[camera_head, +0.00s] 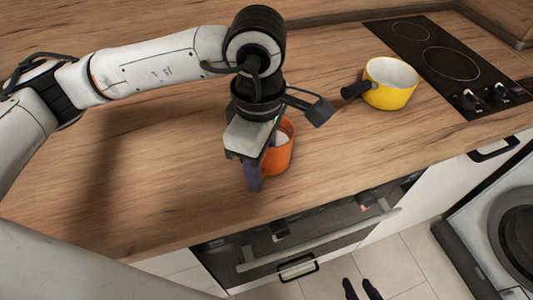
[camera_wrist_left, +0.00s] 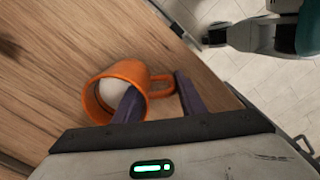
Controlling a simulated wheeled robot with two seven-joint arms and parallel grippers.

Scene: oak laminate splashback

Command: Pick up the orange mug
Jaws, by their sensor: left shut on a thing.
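The orange mug (camera_head: 281,158) is at the counter near its front edge, partly hidden behind my left gripper (camera_head: 262,178) in the head view. In the left wrist view the mug (camera_wrist_left: 97,92) has its opening and handle towards the camera, with something pale and rounded inside. My left gripper (camera_wrist_left: 158,100) is shut on the mug at its handle side: one dark finger is at the opening, the other just outside the handle. I cannot tell whether the mug is touching the counter. My right gripper (camera_head: 361,287) shows only its two dark fingertips at the bottom edge, apart and empty.
A yellow saucepan (camera_head: 389,94) with a dark handle stands right of the mug, beside the black hob (camera_head: 440,58). An oven (camera_head: 300,240) is below the counter's front edge. The wooden counter (camera_head: 170,150) left of the mug is clear.

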